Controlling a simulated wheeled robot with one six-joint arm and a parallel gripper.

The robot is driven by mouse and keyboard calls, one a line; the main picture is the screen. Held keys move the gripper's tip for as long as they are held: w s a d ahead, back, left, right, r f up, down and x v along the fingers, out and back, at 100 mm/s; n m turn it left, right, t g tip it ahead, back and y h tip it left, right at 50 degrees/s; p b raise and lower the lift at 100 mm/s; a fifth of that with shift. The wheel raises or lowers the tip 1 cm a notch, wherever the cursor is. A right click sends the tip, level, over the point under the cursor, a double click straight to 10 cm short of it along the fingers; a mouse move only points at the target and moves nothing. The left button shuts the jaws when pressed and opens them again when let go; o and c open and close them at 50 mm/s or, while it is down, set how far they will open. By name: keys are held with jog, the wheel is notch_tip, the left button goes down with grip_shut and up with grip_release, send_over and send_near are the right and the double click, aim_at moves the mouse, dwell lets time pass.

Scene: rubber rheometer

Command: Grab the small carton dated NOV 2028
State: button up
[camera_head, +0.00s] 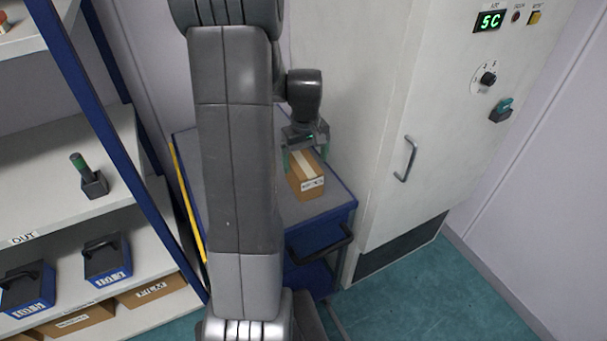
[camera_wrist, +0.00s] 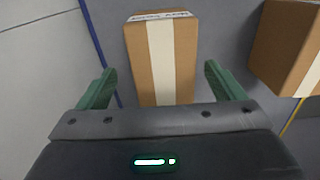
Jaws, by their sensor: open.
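A small brown carton (camera_head: 308,184) with a pale tape strip and a white label sits on the grey top of a blue cart (camera_head: 335,203). The label print is too small to read surely. My gripper (camera_head: 305,156) is open over this carton. In the wrist view the carton (camera_wrist: 178,62) lies between and ahead of the green fingers of my gripper (camera_wrist: 158,73), with visible gaps on both sides. A second brown carton (camera_wrist: 283,45) is at the right of the wrist view, its label not visible. In the head view my arm hides its place.
A white cabinet (camera_head: 375,110) with a handle and a green display stands right beside the cart. Shelves (camera_head: 50,160) at left hold blue boxes with black handles (camera_head: 107,260), a green-handled tool (camera_head: 90,178) and labelled brown boxes (camera_head: 150,290). Floor at lower right is clear.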

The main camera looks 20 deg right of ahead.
jog(key=shift+w+a+f+p, duration=0.1)
jog(key=shift+a+f+p, duration=0.05)
jog(key=shift+f, duration=1)
jog(key=shift+w+a+f+p, duration=0.1)
jog(key=shift+f+p, duration=0.05)
jog(key=shift+f, duration=0.95)
jog(key=c, duration=1.3)
jog(key=shift+r, duration=0.1)
jog(key=shift+c, duration=0.2)
